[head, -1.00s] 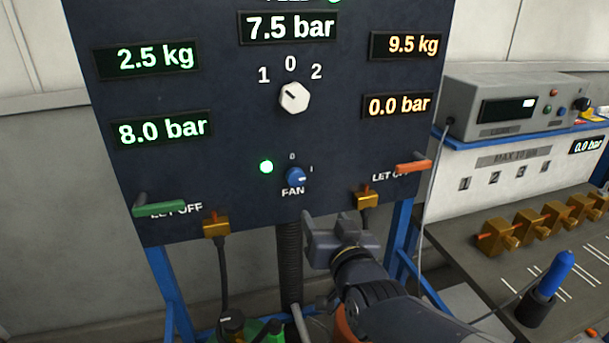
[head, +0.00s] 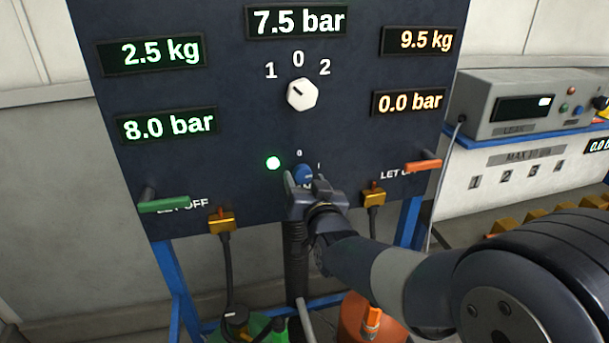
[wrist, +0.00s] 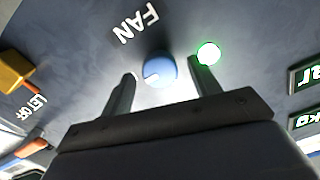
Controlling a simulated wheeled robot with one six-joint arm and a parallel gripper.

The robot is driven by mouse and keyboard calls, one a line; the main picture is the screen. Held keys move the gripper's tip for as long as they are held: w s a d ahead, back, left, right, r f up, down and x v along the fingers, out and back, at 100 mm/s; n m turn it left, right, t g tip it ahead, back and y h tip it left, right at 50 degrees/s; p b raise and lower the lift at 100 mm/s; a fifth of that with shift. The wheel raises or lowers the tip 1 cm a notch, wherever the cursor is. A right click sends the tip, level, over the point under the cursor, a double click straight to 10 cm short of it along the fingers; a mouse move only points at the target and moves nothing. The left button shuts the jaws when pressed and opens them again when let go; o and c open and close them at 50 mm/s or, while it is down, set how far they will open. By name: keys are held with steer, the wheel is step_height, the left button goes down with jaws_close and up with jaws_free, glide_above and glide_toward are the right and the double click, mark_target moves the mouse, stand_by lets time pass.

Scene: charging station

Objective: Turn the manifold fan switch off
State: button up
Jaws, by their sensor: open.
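The fan switch is a small blue round knob (head: 303,173) low in the middle of the dark panel, with 0 and I marks above it. In the wrist view the blue knob (wrist: 159,71) shows between my two fingertips, with the FAN label beside it. A green lamp (head: 273,163) glows just left of the knob; it also shows in the wrist view (wrist: 208,53). My gripper (head: 300,182) is open, with its fingers at either side of the knob. I cannot tell whether they touch it. My gripper hides most of the FAN label in the head view.
A white selector knob (head: 302,94) sits above on the dark panel (head: 240,150). A green lever (head: 164,205) and an orange lever (head: 423,165) stick out at its lower corners. Yellow hose fittings (head: 222,222) hang along the bottom edge. A bench with a grey meter (head: 520,104) stands right.

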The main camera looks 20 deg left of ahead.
steer(key=shift+w+a, duration=0.35)
steer(key=shift+w, duration=0.25)
steer(key=c, duration=1)
